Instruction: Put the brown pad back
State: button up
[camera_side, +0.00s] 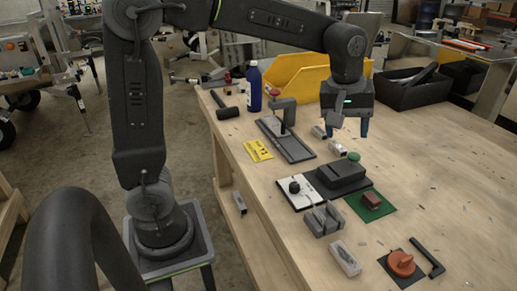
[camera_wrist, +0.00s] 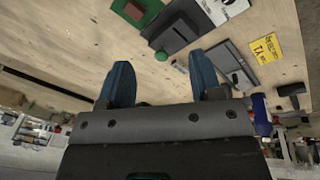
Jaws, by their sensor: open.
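The brown pad (camera_side: 372,200) is a small reddish-brown block resting on a green square plate (camera_side: 384,209) on the wooden bench. In the wrist view the brown pad (camera_wrist: 133,11) shows at the top edge, on the green plate (camera_wrist: 151,12). My gripper (camera_side: 350,132) is above the bench, beyond the pad in the side view. Its blue fingers are spread apart and empty, as the wrist view (camera_wrist: 160,68) also shows. A dark grey block (camera_side: 341,175) with a green knob (camera_side: 354,156) stands beside the green plate.
A white plate with a black knob (camera_side: 295,188), a grey slotted block (camera_side: 323,219), a metal block (camera_side: 345,258) and an orange knob (camera_side: 401,263) are nearby. A grey tray (camera_side: 293,147), blue bottle (camera_side: 254,88) and yellow bin (camera_side: 300,76) stand farther back. The bench's right side is mostly clear.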

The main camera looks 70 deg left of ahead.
jog(key=s+f+m+t, duration=0.1)
jog(key=s+m, duration=0.4)
jog(key=s, duration=0.4)
jog(key=s+a+m+t, duration=0.1)
jog(key=s+m, duration=0.4)
jog(key=s, duration=0.5)
jog(key=shift+a+f+t, duration=0.3)
jog(key=shift+f+t, duration=0.05)
jog(key=shift+t, duration=0.25)
